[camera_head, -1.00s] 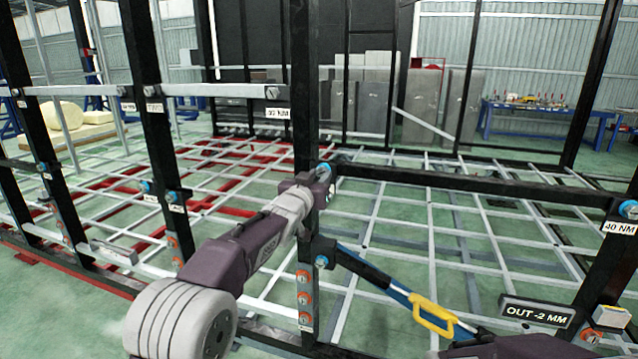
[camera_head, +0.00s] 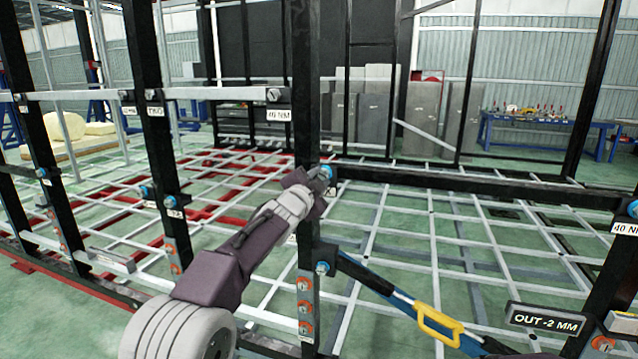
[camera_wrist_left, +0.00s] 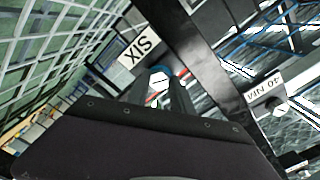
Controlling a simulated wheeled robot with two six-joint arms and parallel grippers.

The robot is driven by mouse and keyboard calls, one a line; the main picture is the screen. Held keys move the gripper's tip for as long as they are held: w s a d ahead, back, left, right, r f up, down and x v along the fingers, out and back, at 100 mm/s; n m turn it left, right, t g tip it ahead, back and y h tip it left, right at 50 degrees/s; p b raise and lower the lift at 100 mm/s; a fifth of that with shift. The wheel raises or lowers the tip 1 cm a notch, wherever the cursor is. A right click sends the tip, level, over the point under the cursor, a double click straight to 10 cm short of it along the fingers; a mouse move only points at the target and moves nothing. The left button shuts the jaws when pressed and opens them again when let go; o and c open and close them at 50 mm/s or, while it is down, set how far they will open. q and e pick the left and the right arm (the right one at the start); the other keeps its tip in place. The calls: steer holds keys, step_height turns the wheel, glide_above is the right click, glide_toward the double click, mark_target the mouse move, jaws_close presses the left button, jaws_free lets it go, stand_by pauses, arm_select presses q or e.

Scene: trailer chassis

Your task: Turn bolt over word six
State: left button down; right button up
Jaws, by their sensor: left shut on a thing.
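The bolt (camera_wrist_left: 160,77) with a blue collar sits between my left fingertips in the left wrist view, close to the white label reading SIX (camera_wrist_left: 143,46). In the head view the same blue bolt (camera_head: 328,171) is on the black upright post (camera_head: 304,120). My left gripper (camera_head: 322,180) reaches it from the lower left and is shut on it; the fingers (camera_wrist_left: 161,92) partly hide the bolt head. The SIX label cannot be read in the head view.
Below on the same post are another blue bolt (camera_head: 322,267), a blue bar with a yellow handle (camera_head: 438,325), and several orange-ringed bolts (camera_head: 304,308). A 40 NM label (camera_head: 279,114) is above. A sign reading OUT -2 MM (camera_head: 545,319) stands at lower right. Black beams surround the gripper.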

arm_select(q)
steer(key=m, duration=0.3)
steer(key=shift+f+m, duration=0.3)
steer(key=shift+f, duration=0.1)
steer(key=shift+m+b, duration=0.45)
steer(key=shift+m, duration=1.15)
steer(key=c, duration=1.4)
jaws_free()
steer(key=shift+o, duration=1.4)
steer(key=shift+s+r, duration=0.1)
steer(key=shift+r, duration=0.1)
steer(key=shift+d+r, duration=0.1)
steer(key=shift+r, duration=0.05)
